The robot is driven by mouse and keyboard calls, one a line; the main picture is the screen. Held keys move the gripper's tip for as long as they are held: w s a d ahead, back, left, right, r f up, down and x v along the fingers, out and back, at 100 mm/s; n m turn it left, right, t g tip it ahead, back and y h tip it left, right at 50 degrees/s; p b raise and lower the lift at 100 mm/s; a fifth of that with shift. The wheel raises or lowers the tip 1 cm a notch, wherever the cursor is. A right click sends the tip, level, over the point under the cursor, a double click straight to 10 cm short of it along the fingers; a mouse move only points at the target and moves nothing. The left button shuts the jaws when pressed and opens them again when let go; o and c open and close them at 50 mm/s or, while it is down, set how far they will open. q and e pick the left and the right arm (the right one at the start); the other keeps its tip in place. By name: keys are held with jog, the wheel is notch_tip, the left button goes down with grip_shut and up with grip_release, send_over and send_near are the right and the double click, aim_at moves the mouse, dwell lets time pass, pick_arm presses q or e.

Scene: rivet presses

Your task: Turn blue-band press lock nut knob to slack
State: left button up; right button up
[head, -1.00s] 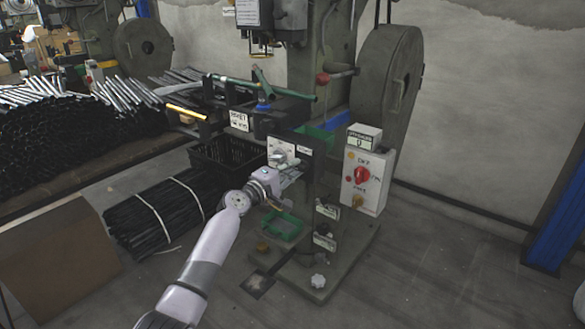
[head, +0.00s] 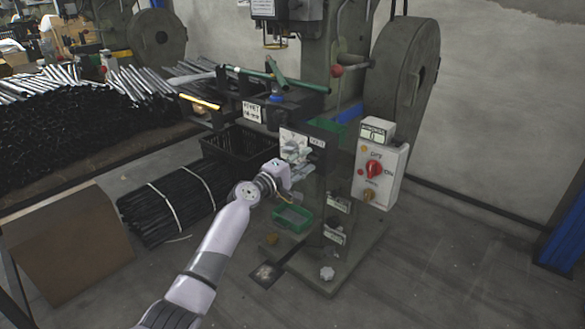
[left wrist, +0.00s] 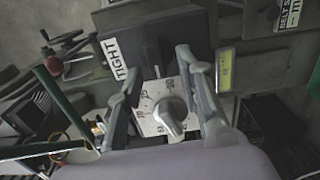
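The lock nut knob (left wrist: 170,114) is grey with a raised grip, on a white dial plate (left wrist: 148,124) with marks around it. The plate also shows in the head view (head: 294,139), on the front of the press. My left gripper (head: 291,170) is right at this plate. In the left wrist view its two fingers (left wrist: 166,92) are apart, one on either side of the knob, with visible gaps. A blue part (head: 276,98) sits on the press's upper front. My right gripper is not in view.
A white control box (head: 378,175) with a red switch is right of the knob plate. A green tray (head: 293,218) is below the gripper. A black crate (head: 232,150) and bundled dark tubes (head: 170,205) are on the left. Floor at the right is clear.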

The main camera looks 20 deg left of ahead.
pick_arm(q)
jog(key=v, duration=1.1)
jog(key=shift+s, duration=0.3)
